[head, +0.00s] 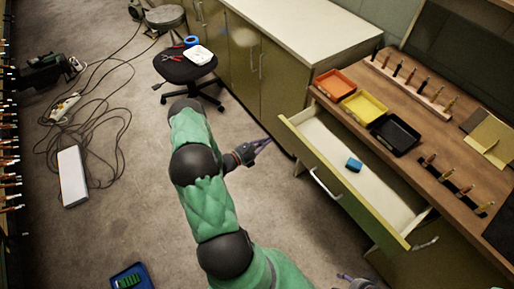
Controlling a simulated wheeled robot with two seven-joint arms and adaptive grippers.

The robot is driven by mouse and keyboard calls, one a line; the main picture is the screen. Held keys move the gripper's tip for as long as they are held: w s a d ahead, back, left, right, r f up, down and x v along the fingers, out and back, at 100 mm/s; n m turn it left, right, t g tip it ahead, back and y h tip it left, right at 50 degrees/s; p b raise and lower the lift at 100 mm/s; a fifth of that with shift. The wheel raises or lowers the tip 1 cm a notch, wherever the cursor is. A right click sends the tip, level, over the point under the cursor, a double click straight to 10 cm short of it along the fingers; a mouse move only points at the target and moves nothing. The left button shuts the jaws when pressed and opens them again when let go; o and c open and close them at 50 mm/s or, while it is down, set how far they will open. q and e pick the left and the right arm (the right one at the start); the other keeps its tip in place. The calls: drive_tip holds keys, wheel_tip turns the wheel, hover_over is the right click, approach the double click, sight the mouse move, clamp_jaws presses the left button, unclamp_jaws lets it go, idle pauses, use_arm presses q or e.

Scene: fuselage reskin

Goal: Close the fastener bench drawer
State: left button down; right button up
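The fastener bench drawer (318,160) is pulled well out from under the wooden bench top. Its olive front has a silver bar handle (325,186), and a small blue block (354,164) lies inside on the pale bottom. My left gripper (264,146) is in the air to the left of the drawer front's far end, apart from the handle, with nothing clearly in it. Its fingers are too small to tell open from shut. Part of my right gripper (355,282) shows at the bottom edge, below the drawer; most of it is cut off.
Orange (335,84), yellow (363,107) and black (396,134) trays sit on the bench top. A black stool (183,70) holding tools stands by the far cabinets. Cables (95,135) lie on the floor at left. A blue tray (131,278) is at bottom left. Floor before the drawer is clear.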

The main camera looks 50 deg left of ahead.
sight(282, 132)
use_arm(q)
drive_tip(key=w, duration=0.2)
drive_tip(key=w+b, duration=0.1)
drive_tip(key=w, duration=0.2)
drive_tip(key=shift+w+d, duration=0.25)
drive_tip(key=shift+w, duration=0.05)
use_arm(e)
drive_tip(key=shift+f, duration=0.8)
